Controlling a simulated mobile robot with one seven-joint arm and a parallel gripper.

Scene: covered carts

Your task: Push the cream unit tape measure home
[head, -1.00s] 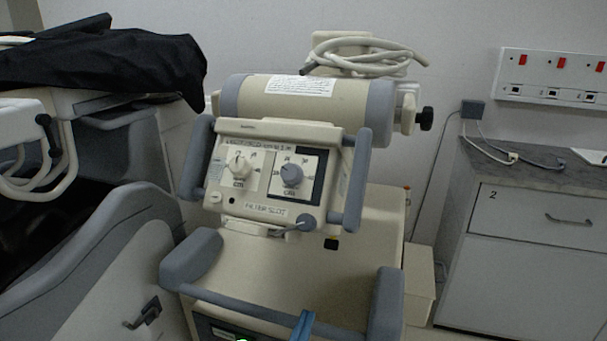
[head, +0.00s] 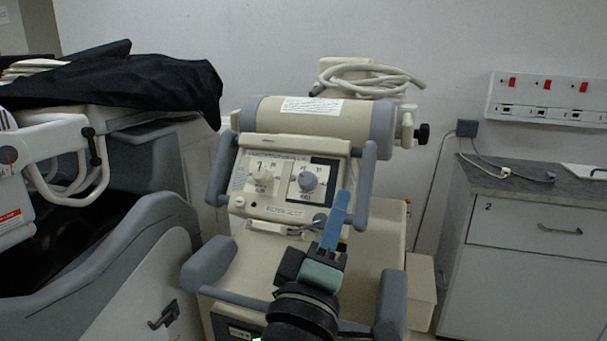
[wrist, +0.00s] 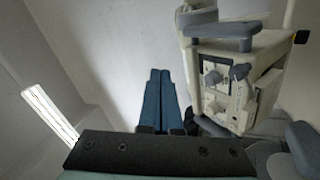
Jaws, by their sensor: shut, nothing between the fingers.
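The cream unit (head: 300,112) stands in the middle of the head view, with a control panel (head: 285,180) bearing two dials. At the panel's lower right is a small grey round part (head: 319,219) with a thin metal strip; I cannot tell for sure whether this is the tape measure. My gripper (head: 343,196) is shut and empty, its blue fingers pointing up in front of the panel's lower right and partly covering that area. Contact cannot be told. In the wrist view the blue fingers (wrist: 158,73) lie side by side, with the unit's panel (wrist: 220,88) to their right.
Grey handles (head: 366,185) flank the panel, and a grey rail (head: 232,297) runs low in front. A cart under a black cover (head: 150,85) stands at left. A drawer cabinet (head: 525,265) stands at right. Coiled cable (head: 370,80) lies on top.

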